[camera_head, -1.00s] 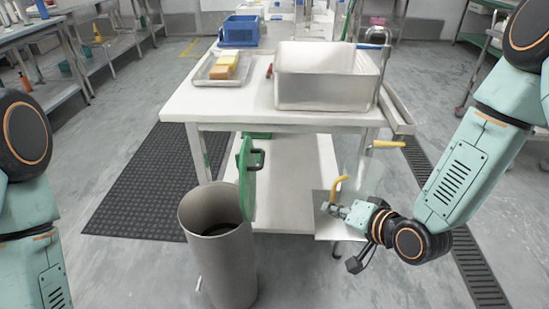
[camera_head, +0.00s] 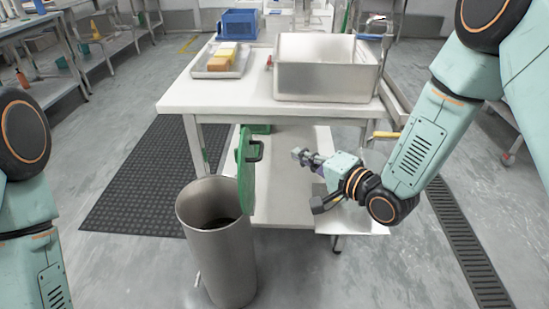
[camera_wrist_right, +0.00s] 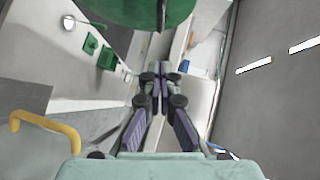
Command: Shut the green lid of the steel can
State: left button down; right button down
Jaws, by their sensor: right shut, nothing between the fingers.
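The steel can (camera_head: 222,262) stands on the floor in front of the table, its mouth open. The green lid also shows at the top of the right wrist view (camera_wrist_right: 140,8). My right gripper (camera_head: 299,154) is shut and empty, to the right of the lid and apart from it, pointing left at about handle height. It also shows in the right wrist view (camera_wrist_right: 160,75). My left gripper is not in view; only my left arm shows.
A white table (camera_head: 225,97) stands behind the can with a steel basin (camera_head: 325,82) and a tray (camera_head: 243,65) of yellow and brown blocks. A yellow handle (camera_head: 385,135) is near my right forearm. A dark mat (camera_head: 135,185) lies on the floor at left.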

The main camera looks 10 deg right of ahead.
jog(key=w+a+f+b, duration=0.1)
jog(key=w+a+b, duration=0.1)
jog(key=w+a, duration=0.2)
jog(key=shift+w+a+f+b, duration=0.15)
jog(key=shift+a+f+b, duration=0.2)
jog(key=shift+a, duration=0.5)
jog(key=shift+r, duration=0.1)
